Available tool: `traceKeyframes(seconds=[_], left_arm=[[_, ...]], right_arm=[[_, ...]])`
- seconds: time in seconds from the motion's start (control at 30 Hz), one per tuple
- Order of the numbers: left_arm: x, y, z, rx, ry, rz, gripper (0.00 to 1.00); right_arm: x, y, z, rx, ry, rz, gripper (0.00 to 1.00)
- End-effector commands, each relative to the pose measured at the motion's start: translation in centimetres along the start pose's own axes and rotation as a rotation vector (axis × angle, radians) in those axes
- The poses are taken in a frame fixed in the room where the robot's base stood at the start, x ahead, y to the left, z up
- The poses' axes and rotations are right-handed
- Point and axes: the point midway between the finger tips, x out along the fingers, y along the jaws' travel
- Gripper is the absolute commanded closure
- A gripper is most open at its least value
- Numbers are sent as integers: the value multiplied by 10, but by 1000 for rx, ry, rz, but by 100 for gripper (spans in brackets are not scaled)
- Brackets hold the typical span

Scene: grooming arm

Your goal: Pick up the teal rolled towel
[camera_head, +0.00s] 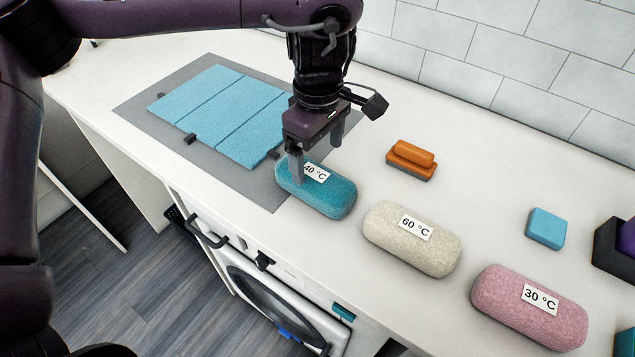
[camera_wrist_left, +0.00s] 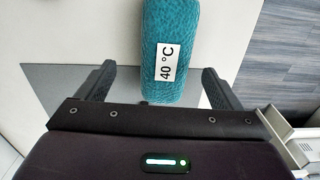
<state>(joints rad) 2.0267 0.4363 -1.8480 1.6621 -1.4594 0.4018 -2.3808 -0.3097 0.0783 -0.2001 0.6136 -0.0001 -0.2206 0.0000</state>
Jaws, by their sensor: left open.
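The teal rolled towel (camera_head: 333,196) lies on the white counter, its left end by the edge of the grey mat, with a white "40 °C" label on top. My left gripper (camera_head: 315,160) points down over the towel's labelled left end. In the left wrist view the towel (camera_wrist_left: 171,30) runs up the picture between the two open fingers, with a gap on each side. The left gripper (camera_wrist_left: 158,85) is open and holds nothing. My right gripper is not in view.
A cream towel (camera_head: 400,245) labelled 60 °C and a pink towel (camera_head: 510,312) labelled 30 °C lie to the right. A blue folded cloth (camera_head: 222,112) lies on the grey mat (camera_head: 140,108). An orange brush-like block (camera_head: 411,160) and a blue block (camera_head: 546,228) sit behind.

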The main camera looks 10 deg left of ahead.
Motion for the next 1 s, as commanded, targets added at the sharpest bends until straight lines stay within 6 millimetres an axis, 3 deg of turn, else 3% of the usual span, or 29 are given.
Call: traceKeyframes(seconds=[0.5,0.83,1.0], left_arm=[[65,-7,-2,0,0,-4,13],[75,-6,-2,0,0,0,13],[75,-6,-2,0,0,0,32]], right_arm=[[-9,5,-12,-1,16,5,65],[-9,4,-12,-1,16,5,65],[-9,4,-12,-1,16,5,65]])
